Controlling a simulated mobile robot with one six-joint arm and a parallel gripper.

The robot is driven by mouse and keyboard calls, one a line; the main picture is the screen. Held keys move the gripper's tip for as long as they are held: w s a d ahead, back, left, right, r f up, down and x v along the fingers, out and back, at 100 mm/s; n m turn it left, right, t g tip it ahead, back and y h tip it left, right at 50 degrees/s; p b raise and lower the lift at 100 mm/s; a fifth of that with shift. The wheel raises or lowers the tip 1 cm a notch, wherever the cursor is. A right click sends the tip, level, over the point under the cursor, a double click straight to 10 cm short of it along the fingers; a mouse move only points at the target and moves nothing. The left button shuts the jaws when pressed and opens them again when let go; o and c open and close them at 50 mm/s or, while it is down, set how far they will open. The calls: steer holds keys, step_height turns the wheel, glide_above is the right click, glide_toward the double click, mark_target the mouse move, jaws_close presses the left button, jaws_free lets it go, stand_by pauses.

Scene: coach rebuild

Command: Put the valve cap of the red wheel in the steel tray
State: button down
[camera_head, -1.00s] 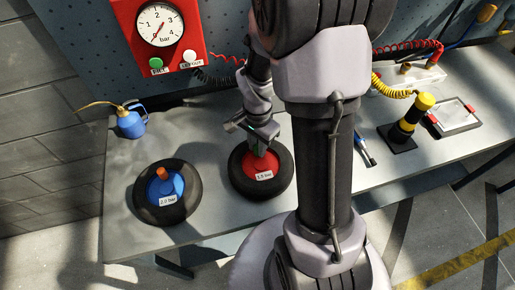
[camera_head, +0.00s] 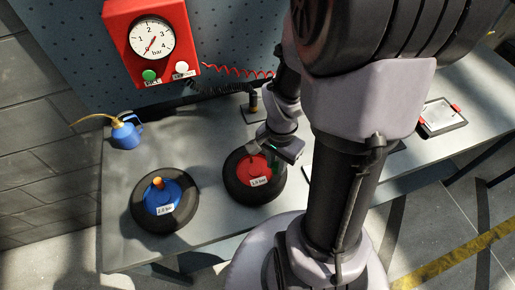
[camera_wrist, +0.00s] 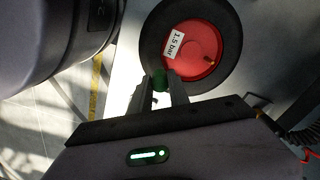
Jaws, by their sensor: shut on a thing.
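My gripper (camera_wrist: 161,88) is shut on a small green valve cap (camera_wrist: 159,78), held between the fingertips by the edge of the red wheel in the wrist view. The red wheel (camera_head: 246,172), a black tyre with a red hub tagged 1.5 bar, lies flat on the bench. Its valve stem (camera_wrist: 208,59) shows bare in the wrist view. In the head view my gripper (camera_head: 272,160) is over the wheel's right part. A shallow grey tray with red handles (camera_head: 441,117), likely the steel tray, lies at the bench's right.
A blue wheel (camera_head: 164,196) with an orange cap lies to the left. A blue oil can (camera_head: 125,134) stands behind it. A dark post (camera_head: 254,104) stands behind the red wheel. A red gauge box (camera_head: 150,40) hangs on the back panel. My arm hides much of the bench's middle.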

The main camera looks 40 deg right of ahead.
steer(key=s+d+r+b, duration=0.1)
steer(key=s+r+b, duration=0.1)
steer(key=s+r, duration=0.2)
steer(key=shift+s+d+r, duration=0.3)
steer(key=shift+s, duration=0.9)
